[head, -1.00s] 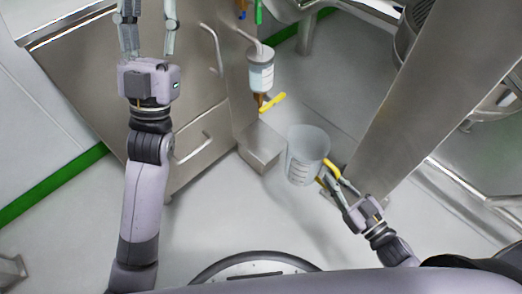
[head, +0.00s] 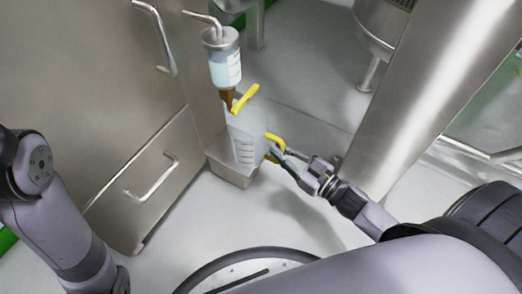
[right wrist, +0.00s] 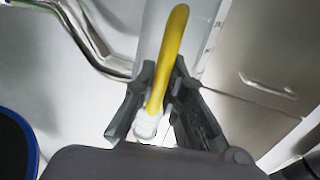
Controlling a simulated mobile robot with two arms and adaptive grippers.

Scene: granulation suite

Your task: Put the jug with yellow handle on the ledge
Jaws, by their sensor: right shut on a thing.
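The translucent jug (head: 244,146) with graduation marks has a yellow handle (head: 274,141). My right gripper (head: 277,150) is shut on that handle, from the right side of the jug. The handle also shows between the fingers in the right wrist view (right wrist: 172,45). The ledge (head: 232,176) is a small metal box-like step at the foot of the cabinet. The jug appears over it, below the dispenser's outlet; I cannot tell whether it touches the ledge. My left arm shows at the left edge, but its gripper is out of view.
A dispenser bottle (head: 225,66) with a brown nozzle and a yellow lever (head: 245,98) hangs just above the jug. A steel cabinet (head: 95,90) with handles stands left. A broad steel column (head: 425,95) stands right of the jug. Open floor (head: 205,225) lies in front.

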